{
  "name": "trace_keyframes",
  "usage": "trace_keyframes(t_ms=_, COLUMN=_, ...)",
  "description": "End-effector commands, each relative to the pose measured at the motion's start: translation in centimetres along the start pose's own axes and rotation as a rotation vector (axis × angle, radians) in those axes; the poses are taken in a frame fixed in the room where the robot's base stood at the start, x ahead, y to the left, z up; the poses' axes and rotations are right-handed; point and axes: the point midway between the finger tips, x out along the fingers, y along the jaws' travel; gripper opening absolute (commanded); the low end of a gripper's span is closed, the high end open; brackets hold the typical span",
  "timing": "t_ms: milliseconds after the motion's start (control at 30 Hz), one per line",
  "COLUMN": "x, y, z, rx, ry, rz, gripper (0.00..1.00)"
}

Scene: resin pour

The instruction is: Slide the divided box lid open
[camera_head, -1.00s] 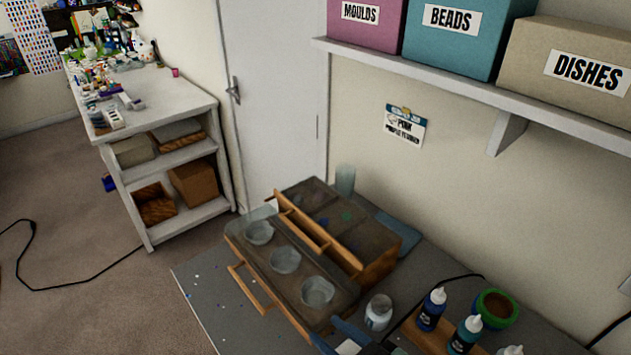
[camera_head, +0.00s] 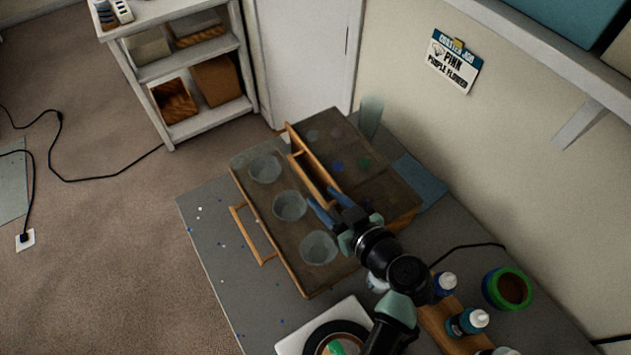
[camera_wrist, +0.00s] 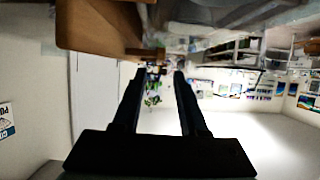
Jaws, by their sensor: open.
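The divided box (camera_head: 405,222) is wooden and stands on the grey table. A dark see-through lid (camera_head: 340,140) covers its back part, with coloured spots showing beneath. A wooden bar handle (camera_head: 310,165) runs along the lid's front edge. My gripper (camera_head: 321,194) is open and empty, with blue fingers near the right end of that bar; I cannot tell whether they touch it. In the wrist view my two dark fingers (camera_wrist: 159,71) are apart with nothing between them. A wooden part (camera_wrist: 95,25) shows at the top left there.
Three clear cups (camera_head: 290,205) stand in front of the bar. A lower wooden handle (camera_head: 252,235) juts from the front. Bottles (camera_head: 467,322), a green-rimmed pot (camera_head: 508,289) and a white board with a round dark item (camera_head: 325,325) are nearby. A wall shelf (camera_head: 545,55) overhangs at right.

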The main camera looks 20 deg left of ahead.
Motion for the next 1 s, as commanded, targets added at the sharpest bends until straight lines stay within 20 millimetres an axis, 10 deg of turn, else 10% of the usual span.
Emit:
trace_keyframes(t_ms=300, x=4.1, y=0.0, z=-0.1, rx=0.000, ry=0.000, rz=-0.002, gripper=0.42)
trace_keyframes(t_ms=700, x=4.8, y=0.0, z=0.0, rx=0.000, ry=0.001, rz=0.001, gripper=0.42)
trace_keyframes(t_ms=1000, x=4.8, y=0.0, z=0.0, rx=0.001, ry=0.001, rz=0.001, gripper=0.00)
